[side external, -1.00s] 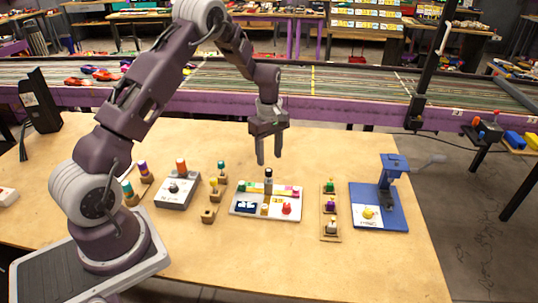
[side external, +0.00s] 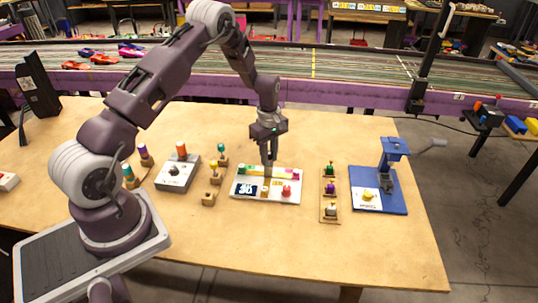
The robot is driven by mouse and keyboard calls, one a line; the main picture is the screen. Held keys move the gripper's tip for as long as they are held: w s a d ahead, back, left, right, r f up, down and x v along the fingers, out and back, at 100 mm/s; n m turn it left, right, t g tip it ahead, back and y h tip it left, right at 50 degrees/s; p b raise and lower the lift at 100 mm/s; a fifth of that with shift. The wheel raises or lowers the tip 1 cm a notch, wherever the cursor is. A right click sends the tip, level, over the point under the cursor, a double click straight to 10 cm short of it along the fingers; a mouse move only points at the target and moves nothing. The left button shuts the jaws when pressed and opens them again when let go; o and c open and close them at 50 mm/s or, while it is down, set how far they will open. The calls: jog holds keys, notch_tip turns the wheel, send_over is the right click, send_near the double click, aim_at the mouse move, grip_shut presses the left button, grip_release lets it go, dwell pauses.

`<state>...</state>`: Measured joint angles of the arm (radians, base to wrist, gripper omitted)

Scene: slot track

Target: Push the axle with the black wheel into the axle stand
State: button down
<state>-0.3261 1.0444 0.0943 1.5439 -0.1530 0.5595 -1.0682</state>
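My gripper (side external: 268,172) points straight down over the back part of a white board (side external: 250,200). Its fingers are close together around the spot of an upright black-topped piece, which looks like the axle with the black wheel. The fingers now hide that piece almost wholly.
The board also bears a coloured strip, a red piece (side external: 287,191) and a small wooden block (side external: 265,191). A grey box with an orange knob (side external: 181,149) stands left. A wooden tray (side external: 329,219) and a blue press-like device (side external: 390,149) stand right. The table front is clear.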

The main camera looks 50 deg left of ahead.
dwell(0.4)
jog(key=c, duration=1.2)
grip_release()
jog(key=shift+o, duration=0.2)
notch_tip(320, 180, up, 7)
jog(key=shift+f, duration=0.2)
jog(key=s+d+r+m+t, duration=0.1)
jog(key=s+d+r+m, duration=0.3)
jog(key=r, duration=0.5)
jog(key=s+d+r+m+t, duration=0.1)
jog(key=s+d+r+m, duration=0.3)
jog(key=r, duration=0.6)
jog(key=s+d+r+m+t, duration=0.2)
jog(key=s+d+r+m, duration=0.2)
jog(key=s+d+r, duration=0.4)
jog(key=s+d+f+m+t, duration=0.1)
jog(key=s+m, duration=0.5)
jog(key=s, duration=0.8)
jog(key=shift+d+f+t, duration=0.25)
jog(key=shift+t, duration=0.05)
